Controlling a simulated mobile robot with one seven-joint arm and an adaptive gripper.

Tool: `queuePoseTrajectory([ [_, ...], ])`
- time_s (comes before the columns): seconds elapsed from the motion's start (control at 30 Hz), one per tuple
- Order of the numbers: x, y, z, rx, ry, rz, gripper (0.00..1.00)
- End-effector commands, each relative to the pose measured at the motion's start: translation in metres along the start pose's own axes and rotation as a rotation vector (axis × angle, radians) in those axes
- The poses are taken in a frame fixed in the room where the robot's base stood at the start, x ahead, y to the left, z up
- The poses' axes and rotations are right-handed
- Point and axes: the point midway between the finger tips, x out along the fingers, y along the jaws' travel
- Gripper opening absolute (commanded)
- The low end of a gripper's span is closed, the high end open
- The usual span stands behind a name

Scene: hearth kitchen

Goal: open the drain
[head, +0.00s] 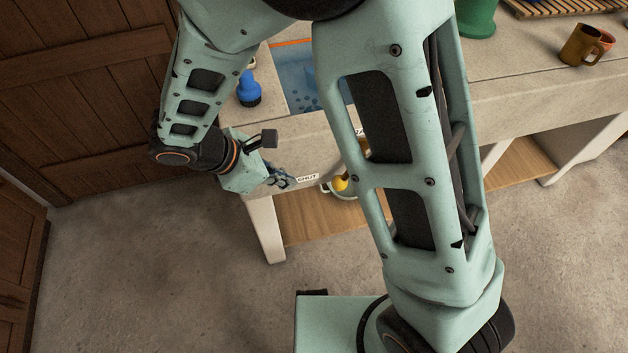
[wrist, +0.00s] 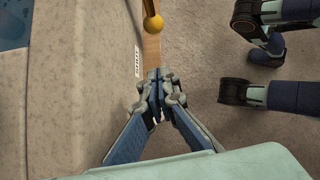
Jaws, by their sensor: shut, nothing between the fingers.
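A lever with a round yellow knob (head: 341,183) is at the front of the stone counter, partly hidden behind my arm in the head view. In the wrist view the knob (wrist: 154,23) is at the top, straight ahead of my fingertips and apart from them. A small white label (head: 307,178) reading "SHUT" is on the counter's front, between gripper and knob; it also shows in the wrist view (wrist: 137,61). My gripper (head: 288,182) is shut and empty, left of the knob. The blue basin (head: 293,75) is partly hidden by my arm; I cannot make out a drain opening.
A green vessel (head: 476,15) and brown mugs (head: 580,46) stand at the right. A wooden shelf (head: 305,218) lies under the counter. The stone floor (head: 150,270) in front is clear.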

Motion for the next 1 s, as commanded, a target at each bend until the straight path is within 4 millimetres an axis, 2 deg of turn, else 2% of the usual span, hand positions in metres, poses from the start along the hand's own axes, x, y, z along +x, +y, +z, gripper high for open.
queuePoseTrajectory([
  [0.17, 0.026, -0.001, -0.001, 0.000, -0.001, -0.005, 0.00],
  [0.53, 0.104, -0.002, -0.001, 0.000, -0.001, -0.005, 0.00],
  [0.7, 0.118, 0.000, 0.019, 0.003, 0.000, -0.001, 0.00],
  [1.0, 0.126, 0.000, 0.029, 0.001, 0.000, 0.000, 0.00],
])
